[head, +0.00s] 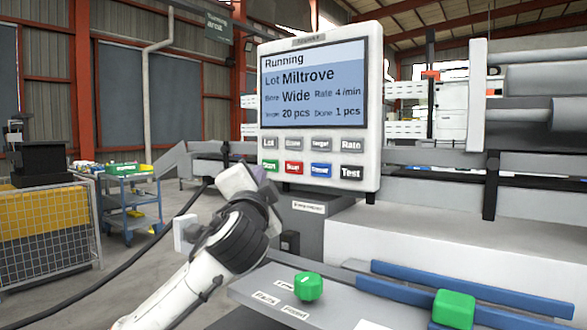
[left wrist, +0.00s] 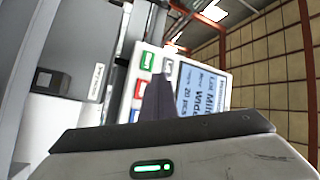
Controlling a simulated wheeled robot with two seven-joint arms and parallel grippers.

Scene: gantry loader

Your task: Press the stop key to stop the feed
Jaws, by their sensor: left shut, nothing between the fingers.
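The control panel (head: 370,120) carries a screen (head: 313,85) reading "Running", Lot Miltrove, 20 pcs, Done 1 pcs. The red stop key (head: 294,168) is in its lower key row, between the green start key (head: 270,166) and a blue key (head: 321,170). My left gripper (head: 254,174) is shut and empty, at the panel's lower left, close to the start key. In the left wrist view the dark fingers (left wrist: 157,100) stand in front of the panel, beside the red stop key (left wrist: 140,88). Whether they touch the panel cannot be told. My right gripper is not in view.
A black test key (head: 351,172) ends the lower row, with several grey keys above. Below the panel, a grey ledge holds green blocks (head: 309,286) (head: 453,309) and blue rails (head: 430,291). A blue cart (head: 130,205) and a mesh crate (head: 45,235) stand at left.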

